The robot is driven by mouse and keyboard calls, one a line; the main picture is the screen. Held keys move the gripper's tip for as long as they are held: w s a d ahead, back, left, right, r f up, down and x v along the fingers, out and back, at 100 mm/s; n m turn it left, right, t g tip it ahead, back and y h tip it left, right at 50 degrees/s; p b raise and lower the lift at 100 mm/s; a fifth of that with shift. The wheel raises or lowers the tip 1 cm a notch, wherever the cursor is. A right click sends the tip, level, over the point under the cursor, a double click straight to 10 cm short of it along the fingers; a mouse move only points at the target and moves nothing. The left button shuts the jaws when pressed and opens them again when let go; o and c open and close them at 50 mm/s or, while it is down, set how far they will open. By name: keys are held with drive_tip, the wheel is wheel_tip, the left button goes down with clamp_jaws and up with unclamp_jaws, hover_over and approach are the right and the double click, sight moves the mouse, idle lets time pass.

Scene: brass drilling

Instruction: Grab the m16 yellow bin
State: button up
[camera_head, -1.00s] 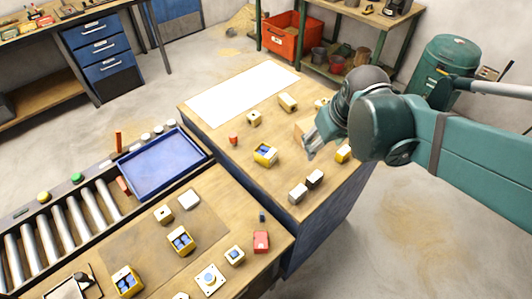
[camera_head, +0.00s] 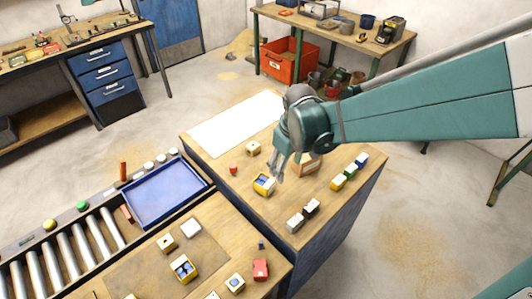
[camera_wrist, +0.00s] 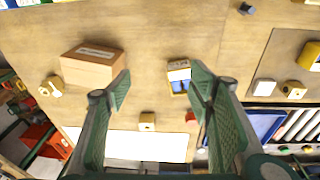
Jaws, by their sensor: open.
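A small yellow bin (camera_head: 264,185) with blue contents and a white label stands on the wooden bench, just left of my gripper's tips. It also shows in the wrist view (camera_wrist: 179,76), where the right finger covers part of its right side. Its label is too small to read, so I cannot tell if it is the m16. My gripper (camera_head: 278,168) is open and empty above the bench, with its fingers spread wide in the wrist view (camera_wrist: 160,95). A similar yellow bin (camera_head: 183,269) with dark blue contents stands on the nearer table.
A cardboard box (camera_head: 310,166) stands close right of my gripper. A yellowish block (camera_head: 253,148) and a small red piece (camera_head: 233,169) lie nearby. A blue tray (camera_head: 164,194) lies left. A white sheet (camera_head: 232,122) is behind.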

sight(265, 176)
drive_tip(key=a+f+p, duration=0.1)
drive_tip(key=a, duration=0.1)
drive_tip(key=w+a+f+n+g+p, duration=0.1)
drive_tip(key=a+f, duration=0.1)
drive_tip(key=w+a+f+n+p, duration=0.1)
drive_tip(key=a, duration=0.1)
drive_tip(key=shift+w+f, duration=0.1)
drive_tip(key=shift+f, duration=0.2)
drive_tip(key=shift+a+f+n+g+h+p, duration=0.3)
drive_tip(key=shift+a+f+n+g+p, duration=0.1)
drive_tip(key=shift+a+f+n+p, duration=0.25)
drive_tip(key=shift+f, duration=0.2)
drive_tip(key=shift+f, duration=1.2)
drive_tip(key=shift+f, duration=0.15)
drive_tip(key=shift+a+f, duration=0.2)
drive_tip(key=shift+f, duration=2.25)
drive_tip(key=shift+c, duration=0.3)
drive_tip(key=c, duration=0.9)
